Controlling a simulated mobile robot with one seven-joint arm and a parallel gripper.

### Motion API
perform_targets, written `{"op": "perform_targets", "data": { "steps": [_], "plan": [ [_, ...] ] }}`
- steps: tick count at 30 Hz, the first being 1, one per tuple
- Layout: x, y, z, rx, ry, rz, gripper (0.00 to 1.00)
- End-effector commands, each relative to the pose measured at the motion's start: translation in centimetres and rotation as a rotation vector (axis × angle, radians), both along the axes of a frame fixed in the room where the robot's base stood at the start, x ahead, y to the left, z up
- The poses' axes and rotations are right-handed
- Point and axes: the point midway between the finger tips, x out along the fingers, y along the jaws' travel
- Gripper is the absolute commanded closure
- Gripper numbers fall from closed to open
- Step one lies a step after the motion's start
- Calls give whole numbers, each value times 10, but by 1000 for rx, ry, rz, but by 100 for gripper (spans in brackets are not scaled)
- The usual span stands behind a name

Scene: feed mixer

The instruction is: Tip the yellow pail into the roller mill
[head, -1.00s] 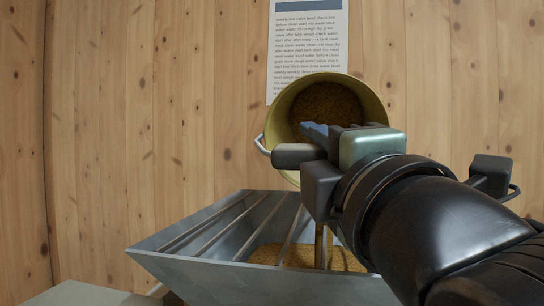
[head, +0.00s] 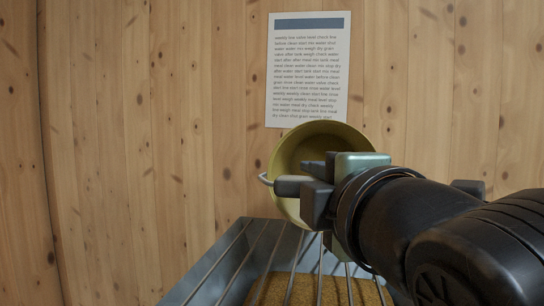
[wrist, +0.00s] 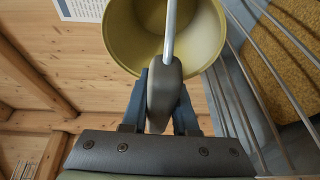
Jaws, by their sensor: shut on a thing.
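The yellow pail (head: 296,153) is tipped on its side above the roller mill's hopper, its mouth facing me in the head view. Its visible inside looks bare, and no grain is seen falling. My gripper (head: 317,172) is shut on the dark grip of the pail's handle; the wrist view shows the blue fingers (wrist: 164,92) on either side of that grip. The pail (wrist: 208,40) is at the top of the wrist view. The grey metal hopper (head: 213,262) has bars across its top, with golden grain (head: 300,290) below them. My arm hides the pail's lower right.
A plank wall (head: 150,120) stands close behind, with a printed notice (head: 309,70) above the pail. The hopper bars (wrist: 255,95) run close beside the pail in the wrist view. Wooden beams (wrist: 35,70) show at left there.

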Motion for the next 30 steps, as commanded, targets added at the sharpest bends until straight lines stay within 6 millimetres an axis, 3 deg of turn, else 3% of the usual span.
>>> {"op": "perform_targets", "data": {
  "steps": [1,15,30],
  "plan": [
    [2,-1,13,5,21,0,100],
    [18,-4,43,63,228,1,100],
    [23,-6,43,80,290,1,100]
  ]
}}
